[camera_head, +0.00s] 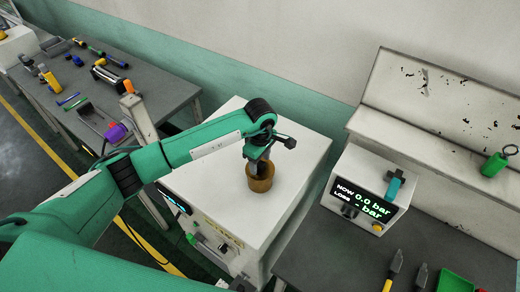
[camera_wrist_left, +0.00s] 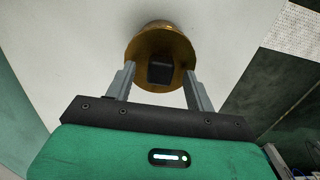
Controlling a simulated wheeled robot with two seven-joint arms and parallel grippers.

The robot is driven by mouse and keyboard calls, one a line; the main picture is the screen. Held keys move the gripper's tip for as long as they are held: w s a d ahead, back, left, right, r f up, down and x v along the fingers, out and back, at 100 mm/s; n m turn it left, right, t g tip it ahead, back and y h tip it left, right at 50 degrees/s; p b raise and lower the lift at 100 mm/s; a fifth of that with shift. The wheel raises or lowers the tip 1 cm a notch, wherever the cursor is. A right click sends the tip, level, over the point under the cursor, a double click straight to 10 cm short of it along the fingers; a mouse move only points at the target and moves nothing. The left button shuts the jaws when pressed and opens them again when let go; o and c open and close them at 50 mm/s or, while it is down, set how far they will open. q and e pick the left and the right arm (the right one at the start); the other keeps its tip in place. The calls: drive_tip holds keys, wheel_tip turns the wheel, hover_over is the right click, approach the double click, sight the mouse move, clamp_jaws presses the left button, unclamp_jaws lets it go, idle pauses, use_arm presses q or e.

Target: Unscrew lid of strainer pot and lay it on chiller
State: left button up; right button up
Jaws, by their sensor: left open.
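The brown strainer pot (camera_head: 261,184) stands upright on top of the white cabinet (camera_head: 222,190), which looks like the chiller. In the left wrist view the pot (camera_wrist_left: 178,29) shows a round golden-brown lid (camera_wrist_left: 134,50) with a dark square knob (camera_wrist_left: 160,69) at its middle. My left gripper (camera_head: 260,168) is over the pot. In the left wrist view its open fingers (camera_wrist_left: 159,72) stand on either side of the knob, with gaps to it. The arm hides part of the pot's top in the head view. My right gripper is not in view.
A pressure box (camera_head: 366,195) with a lit display stands on the dark bench (camera_head: 330,246) at right, near hand tools and a green tray (camera_head: 455,282). A grey table (camera_head: 165,90) with tools stands at back left. The cabinet's top has free room around the pot.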

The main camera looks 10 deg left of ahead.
use_arm(q)
drive_tip(key=shift+f, duration=0.2)
drive_tip(key=shift+c, duration=0.4)
drive_tip(key=c, duration=1)
drive_tip(key=shift+o, duration=1)
drive_tip(key=shift+c, duration=1)
drive_tip(key=n, duration=0.3)
drive_tip(key=shift+n+b, duration=0.3)
drive_tip(key=shift+n, duration=0.3)
